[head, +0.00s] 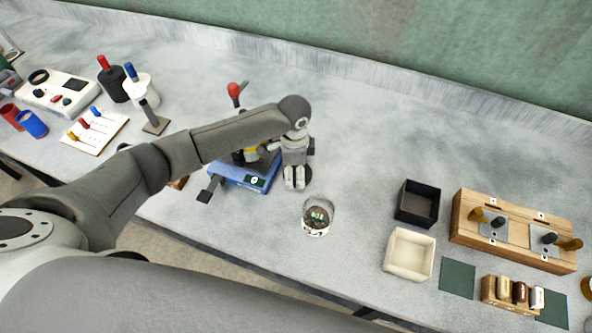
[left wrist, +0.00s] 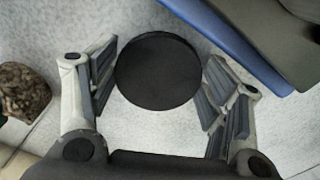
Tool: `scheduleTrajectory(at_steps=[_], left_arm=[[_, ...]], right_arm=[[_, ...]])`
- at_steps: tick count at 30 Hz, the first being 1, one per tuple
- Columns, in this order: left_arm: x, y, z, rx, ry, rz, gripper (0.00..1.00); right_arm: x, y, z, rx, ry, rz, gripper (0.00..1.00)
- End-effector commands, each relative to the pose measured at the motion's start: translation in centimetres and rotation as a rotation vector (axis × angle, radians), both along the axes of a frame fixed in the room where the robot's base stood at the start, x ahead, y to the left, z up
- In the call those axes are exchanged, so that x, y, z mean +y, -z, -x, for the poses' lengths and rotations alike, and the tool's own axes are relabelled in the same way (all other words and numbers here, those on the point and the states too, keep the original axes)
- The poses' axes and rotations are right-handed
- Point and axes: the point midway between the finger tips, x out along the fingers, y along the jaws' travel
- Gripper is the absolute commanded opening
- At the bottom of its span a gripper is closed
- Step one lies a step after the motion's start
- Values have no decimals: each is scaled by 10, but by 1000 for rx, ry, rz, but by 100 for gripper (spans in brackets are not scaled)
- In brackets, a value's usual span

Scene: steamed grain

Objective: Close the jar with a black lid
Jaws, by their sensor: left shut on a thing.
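The jar (head: 317,218) is clear glass with dark grainy contents and a label, and stands open on the table. In the left wrist view, brown grainy contents at the left edge look like the same jar (left wrist: 22,92). The round black lid (left wrist: 158,71) is between the fingers of my left gripper (left wrist: 160,88), which is shut on it. In the head view, my left gripper (head: 295,184) points down just behind and left of the jar, and the lid (head: 306,174) shows dark beside the fingers, partly hidden. My right gripper is not in view.
A blue device (head: 238,178) is close left of my left gripper. A black box (head: 417,203), a cream tray (head: 409,254) and a wooden stand (head: 512,232) are to the right. A white panel (head: 58,92) and bottles are far left.

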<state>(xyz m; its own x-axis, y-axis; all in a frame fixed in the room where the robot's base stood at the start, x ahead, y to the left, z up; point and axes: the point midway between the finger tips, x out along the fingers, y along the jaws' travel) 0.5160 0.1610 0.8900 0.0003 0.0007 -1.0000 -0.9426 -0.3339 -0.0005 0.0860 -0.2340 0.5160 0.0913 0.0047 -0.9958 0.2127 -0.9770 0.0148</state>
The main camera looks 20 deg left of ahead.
Motion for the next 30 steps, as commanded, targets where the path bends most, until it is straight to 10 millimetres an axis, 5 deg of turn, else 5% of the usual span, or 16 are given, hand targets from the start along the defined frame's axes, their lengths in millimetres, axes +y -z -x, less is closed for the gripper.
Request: scheduleTrajectory(at_steps=[12,23,30], left_arm=[[0,-32,1,-3,1,1,62],[-4,-91,51,-5,4,1,62],[-7,-110,97,-1,3,1,62]], right_arm=[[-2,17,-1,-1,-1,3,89],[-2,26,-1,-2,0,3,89],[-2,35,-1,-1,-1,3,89]])
